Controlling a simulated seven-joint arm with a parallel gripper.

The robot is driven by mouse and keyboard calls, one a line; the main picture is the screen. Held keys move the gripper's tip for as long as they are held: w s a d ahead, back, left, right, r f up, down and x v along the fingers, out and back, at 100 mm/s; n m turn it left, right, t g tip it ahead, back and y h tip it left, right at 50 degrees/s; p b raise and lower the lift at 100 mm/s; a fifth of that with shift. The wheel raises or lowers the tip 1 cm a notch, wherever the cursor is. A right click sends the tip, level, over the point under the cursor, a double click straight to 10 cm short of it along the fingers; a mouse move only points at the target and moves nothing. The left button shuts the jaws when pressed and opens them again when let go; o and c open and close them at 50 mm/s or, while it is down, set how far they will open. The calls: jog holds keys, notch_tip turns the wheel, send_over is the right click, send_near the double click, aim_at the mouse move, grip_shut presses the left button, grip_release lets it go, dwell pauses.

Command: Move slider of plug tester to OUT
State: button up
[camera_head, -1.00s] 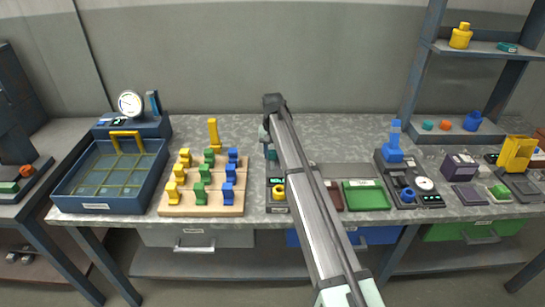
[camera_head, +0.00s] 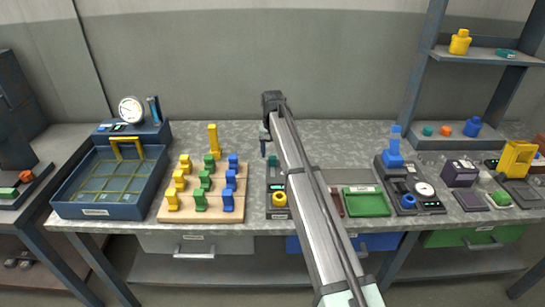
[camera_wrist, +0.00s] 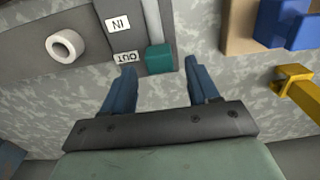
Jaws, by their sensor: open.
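The plug tester (camera_head: 277,210) is a dark narrow unit at the middle of the bench, partly hidden by my arm. Its teal slider (camera_head: 272,161) is at the far end. In the wrist view the teal slider (camera_wrist: 159,58) sits beside the OUT label (camera_wrist: 125,57), apart from the IN label (camera_wrist: 117,24). My gripper (camera_wrist: 159,67) is open and empty, with its blue fingertips on either side of the slider's near edge. I cannot tell whether they touch it. In the head view my gripper (camera_head: 263,147) is just behind the tester's far end.
A wooden board (camera_head: 245,205) with yellow, green and blue pieces stands left of the tester. A green tray (camera_head: 366,202) and a dark device with a blue post (camera_head: 393,155) stand to the right.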

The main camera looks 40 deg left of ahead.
notch_tip(320, 180, up, 11)
dwell(0.4)
jog(key=shift+f, duration=0.15)
